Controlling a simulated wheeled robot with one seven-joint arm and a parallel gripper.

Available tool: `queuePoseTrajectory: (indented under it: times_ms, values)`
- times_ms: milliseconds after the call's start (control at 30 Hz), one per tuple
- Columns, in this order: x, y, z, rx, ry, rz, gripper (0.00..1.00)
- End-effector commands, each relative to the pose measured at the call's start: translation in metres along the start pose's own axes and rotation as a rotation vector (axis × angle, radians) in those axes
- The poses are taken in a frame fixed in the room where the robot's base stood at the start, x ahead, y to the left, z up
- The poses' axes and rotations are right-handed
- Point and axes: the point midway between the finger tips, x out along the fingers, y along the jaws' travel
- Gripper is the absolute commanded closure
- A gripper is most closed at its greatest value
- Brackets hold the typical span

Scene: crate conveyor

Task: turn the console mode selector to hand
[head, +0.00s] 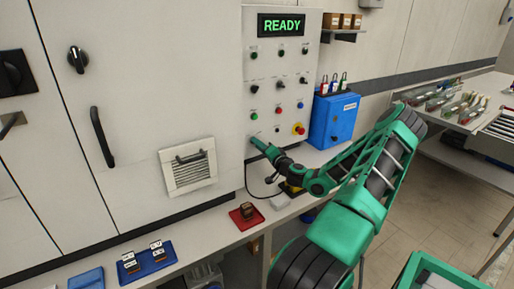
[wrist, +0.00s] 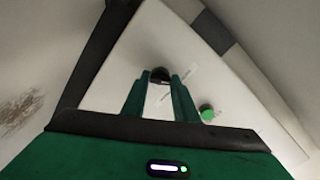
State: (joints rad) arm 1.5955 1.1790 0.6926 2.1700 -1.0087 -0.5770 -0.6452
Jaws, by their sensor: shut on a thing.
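The console panel (head: 265,68) is a pale upright plate with a green READY display (head: 282,25) at its top. My gripper (head: 256,143) is at the panel's lower left corner, and it hides the control there in the head view. In the wrist view my gripper (wrist: 160,82) has its two green fingers closed on a small black knob (wrist: 160,74) standing out from the white panel. Labels beside the knob are too small to read, so its position cannot be told. A green button (wrist: 207,112) is to the right of the fingers.
A red emergency button (head: 299,129) is right of my gripper on the panel. A blue box (head: 334,120) with padlocks on top stands beside the panel. A vented cover (head: 188,167) is on the cabinet to the left. A red tray (head: 247,216) sits on the bench below.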

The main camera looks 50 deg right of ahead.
Motion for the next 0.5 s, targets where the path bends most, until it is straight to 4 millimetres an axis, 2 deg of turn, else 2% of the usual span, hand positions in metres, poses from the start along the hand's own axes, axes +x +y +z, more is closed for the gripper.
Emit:
queuePoseTrajectory:
  times_ms: [500]
  values:
    - [0.0001, 0.0019, 0.0006, 0.485, 0.001, 0.005, 0.96]
